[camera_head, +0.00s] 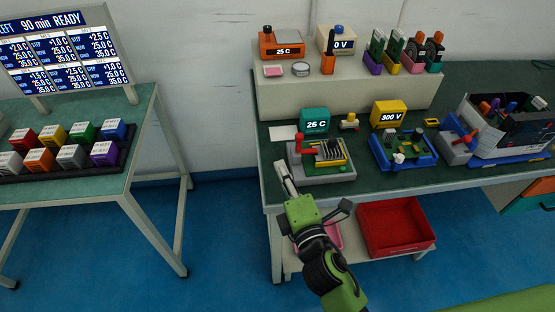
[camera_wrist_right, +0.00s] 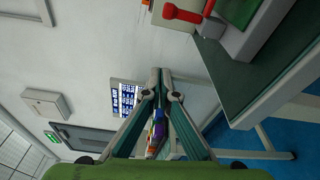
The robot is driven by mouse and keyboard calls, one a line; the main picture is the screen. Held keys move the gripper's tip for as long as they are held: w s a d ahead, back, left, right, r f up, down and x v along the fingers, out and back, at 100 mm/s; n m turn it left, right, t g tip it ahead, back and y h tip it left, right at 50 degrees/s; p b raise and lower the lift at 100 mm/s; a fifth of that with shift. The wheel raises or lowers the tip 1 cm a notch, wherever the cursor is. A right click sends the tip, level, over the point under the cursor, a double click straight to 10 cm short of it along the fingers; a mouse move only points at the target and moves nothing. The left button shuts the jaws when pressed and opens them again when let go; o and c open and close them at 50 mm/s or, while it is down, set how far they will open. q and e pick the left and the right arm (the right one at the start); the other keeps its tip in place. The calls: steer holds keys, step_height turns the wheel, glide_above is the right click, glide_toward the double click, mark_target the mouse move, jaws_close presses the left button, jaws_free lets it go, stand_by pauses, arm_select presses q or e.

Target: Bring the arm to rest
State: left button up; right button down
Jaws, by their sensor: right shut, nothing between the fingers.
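My right gripper (camera_head: 283,174) is raised in front of the left front corner of the green workbench (camera_head: 268,186) in the head view. Its fingers point up and to the left. In the right wrist view its two fingers (camera_wrist_right: 160,75) meet at the tips, shut with nothing between them. A grey test fixture with a red-handled clamp (camera_head: 325,172) stands on the bench just right of the fingers; its red handle (camera_wrist_right: 185,13) shows at the top of the wrist view. My left gripper is in neither view.
Left stands a table (camera_head: 130,185) with coloured blocks in a black tray (camera_head: 120,165) and a display board (camera_head: 60,50). A blue fixture (camera_head: 400,160) and a full bin (camera_head: 510,130) are on the bench. A red tray (camera_head: 425,238) sits below. Floor between the tables is free.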

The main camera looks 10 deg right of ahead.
steer(key=shift+s+d, duration=0.15)
steer(key=shift+s, duration=0.25)
